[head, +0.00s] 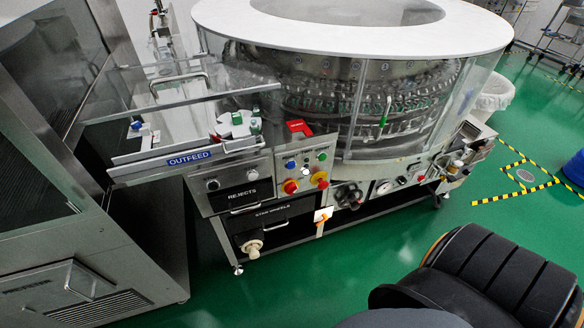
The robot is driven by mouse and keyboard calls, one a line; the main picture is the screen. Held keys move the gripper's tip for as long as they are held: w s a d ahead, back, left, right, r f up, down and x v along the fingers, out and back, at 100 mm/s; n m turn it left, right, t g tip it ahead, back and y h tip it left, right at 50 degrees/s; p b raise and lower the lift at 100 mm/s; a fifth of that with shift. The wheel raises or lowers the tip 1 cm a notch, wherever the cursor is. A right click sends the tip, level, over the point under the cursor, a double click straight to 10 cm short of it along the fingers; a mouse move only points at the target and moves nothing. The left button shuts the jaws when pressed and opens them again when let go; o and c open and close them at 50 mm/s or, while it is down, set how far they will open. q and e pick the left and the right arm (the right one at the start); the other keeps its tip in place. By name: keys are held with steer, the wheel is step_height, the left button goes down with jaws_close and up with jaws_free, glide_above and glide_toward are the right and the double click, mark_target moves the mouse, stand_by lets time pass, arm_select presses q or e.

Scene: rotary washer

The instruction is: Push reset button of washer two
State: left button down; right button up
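The rotary washer (345,35) stands at the top centre, with a white ring top and clear guards around a carousel of bottles. Its button panel (305,173) is on the front, right of the REJECTS drawer (241,194). The panel carries a blue button (290,165), a green button (322,156), a white button (306,171), a red mushroom button (290,187) and a red-on-yellow knob (320,180). The button labels are too small to read, so I cannot tell which is reset. Neither gripper is in view, and nothing covers the panel.
An OUTFEED rail (190,158) sticks out left of the panel. A steel cabinet (60,230) fills the left side. A lower STAR WHEELS drawer (278,213) and gauges (383,187) are on the washer front. Yellow-black tape (515,192) marks the right floor.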

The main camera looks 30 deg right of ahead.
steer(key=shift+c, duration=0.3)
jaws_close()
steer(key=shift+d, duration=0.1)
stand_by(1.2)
